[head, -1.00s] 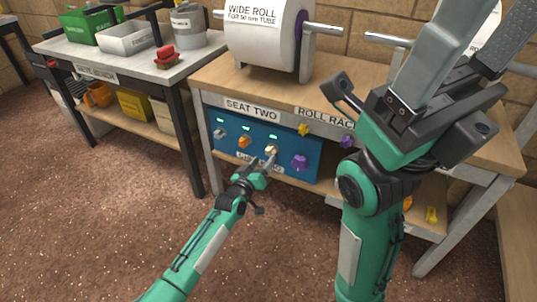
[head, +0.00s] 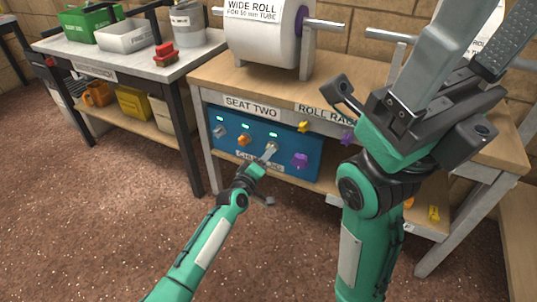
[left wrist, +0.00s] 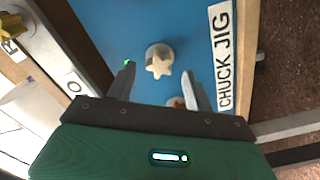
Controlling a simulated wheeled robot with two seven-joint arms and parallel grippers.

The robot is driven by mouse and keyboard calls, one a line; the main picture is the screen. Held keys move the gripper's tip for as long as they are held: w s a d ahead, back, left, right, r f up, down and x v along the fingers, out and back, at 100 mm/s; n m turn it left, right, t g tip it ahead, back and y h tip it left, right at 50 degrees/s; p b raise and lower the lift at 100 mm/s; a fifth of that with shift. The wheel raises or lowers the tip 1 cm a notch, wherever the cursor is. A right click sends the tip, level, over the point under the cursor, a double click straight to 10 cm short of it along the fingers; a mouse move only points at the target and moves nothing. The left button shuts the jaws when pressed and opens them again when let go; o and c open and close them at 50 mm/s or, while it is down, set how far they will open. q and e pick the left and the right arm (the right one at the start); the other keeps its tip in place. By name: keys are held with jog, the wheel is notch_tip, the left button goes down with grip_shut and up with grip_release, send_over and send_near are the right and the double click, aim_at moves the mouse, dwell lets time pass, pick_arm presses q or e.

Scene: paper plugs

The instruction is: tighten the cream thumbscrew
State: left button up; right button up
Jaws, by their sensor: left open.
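In the head view my left gripper (head: 268,154) reaches the panel (head: 313,143) and mostly covers the cream knob. My right gripper (head: 470,50) is raised over the bench at the right, its fingers apart and empty.
Grey (head: 219,132), orange (head: 243,140) and purple (head: 300,160) knobs share the panel; green lights sit above some of them. A yellow knob (head: 303,126) is on the bench edge. A CHUCK JIG label (left wrist: 222,55) lies beside the cream knob. A paper roll (head: 262,40) stands above.

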pick_arm(q)
jog(key=shift+b+x, duration=0.7)
jog(key=shift+x, duration=0.65)
jog(key=c, duration=0.9)
jog(key=shift+c, duration=0.2)
jog(key=shift+c, duration=1)
jog(key=shift+m+p, duration=0.4)
jog(key=shift+m, duration=1.4)
jog(key=o, duration=1.1)
